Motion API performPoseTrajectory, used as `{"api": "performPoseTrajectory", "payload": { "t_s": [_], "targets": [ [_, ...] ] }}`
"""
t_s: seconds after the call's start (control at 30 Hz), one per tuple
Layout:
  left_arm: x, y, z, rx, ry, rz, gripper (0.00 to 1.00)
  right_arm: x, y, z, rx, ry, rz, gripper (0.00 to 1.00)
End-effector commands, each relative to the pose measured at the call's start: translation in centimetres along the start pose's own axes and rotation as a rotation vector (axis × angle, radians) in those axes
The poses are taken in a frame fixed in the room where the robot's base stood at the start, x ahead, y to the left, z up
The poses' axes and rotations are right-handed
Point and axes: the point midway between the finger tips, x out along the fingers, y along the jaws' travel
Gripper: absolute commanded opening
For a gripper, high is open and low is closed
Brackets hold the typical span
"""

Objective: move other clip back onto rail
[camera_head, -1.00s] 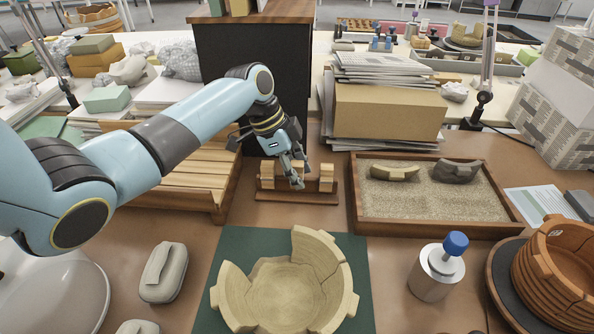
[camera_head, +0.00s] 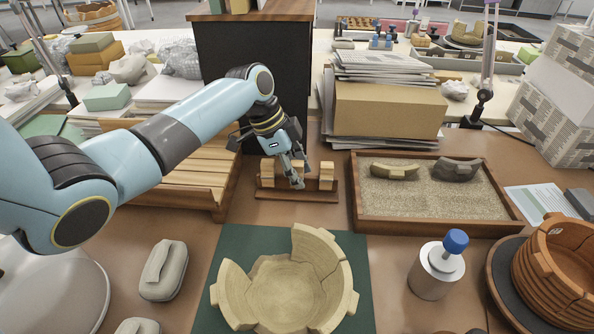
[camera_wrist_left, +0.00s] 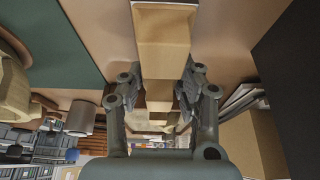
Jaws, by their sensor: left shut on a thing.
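A dark wooden rail (camera_head: 320,197) stands on the table behind the bowl, with pale wooden clips on it. One clip (camera_head: 267,174) is at its left end and another clip (camera_head: 326,176) at its right end. My left gripper (camera_head: 297,181) reaches down at the middle of the rail and is shut on a wooden clip, largely hidden by the fingers in the head view. In the left wrist view, the gripper (camera_wrist_left: 159,92) has a finger on each side of pale wooden blocks, with a nearer block (camera_wrist_left: 164,45) in front. My right gripper is not in view.
A reassembled pale bowl (camera_head: 285,290) sits on a green mat (camera_head: 235,243) in front. A sand tray (camera_head: 437,226) with two sherds is right of the rail; a slatted wooden rack (camera_head: 190,172) is left. A blue-topped metal canister (camera_head: 435,272) stands front right.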

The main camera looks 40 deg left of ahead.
Motion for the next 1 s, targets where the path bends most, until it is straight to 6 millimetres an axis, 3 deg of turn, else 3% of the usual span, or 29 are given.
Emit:
{"api": "performPoseTrajectory", "payload": {
  "t_s": [0.07, 0.1, 0.3, 0.67, 1.0],
  "targets": [
    [0.0, 0.0, 0.0, 0.0, 0.0, 0.0, 0.2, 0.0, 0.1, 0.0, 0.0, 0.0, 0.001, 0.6],
    [0.0, 0.0, 0.0, 0.0, 0.0, 0.0, 0.36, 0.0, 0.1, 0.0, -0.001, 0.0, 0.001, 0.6],
    [0.0, 0.0, 0.0, 0.0, 0.0, 0.0, 0.6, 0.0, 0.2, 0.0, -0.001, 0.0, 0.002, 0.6],
    [-0.9, -0.1, 0.1, 0.0, 0.0, -0.002, 0.6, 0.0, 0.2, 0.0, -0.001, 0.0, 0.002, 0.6],
    [-8.1, -0.1, 0.1, 0.003, -0.002, -0.005, 0.6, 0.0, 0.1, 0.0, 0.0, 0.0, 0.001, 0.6]
  ]
}}
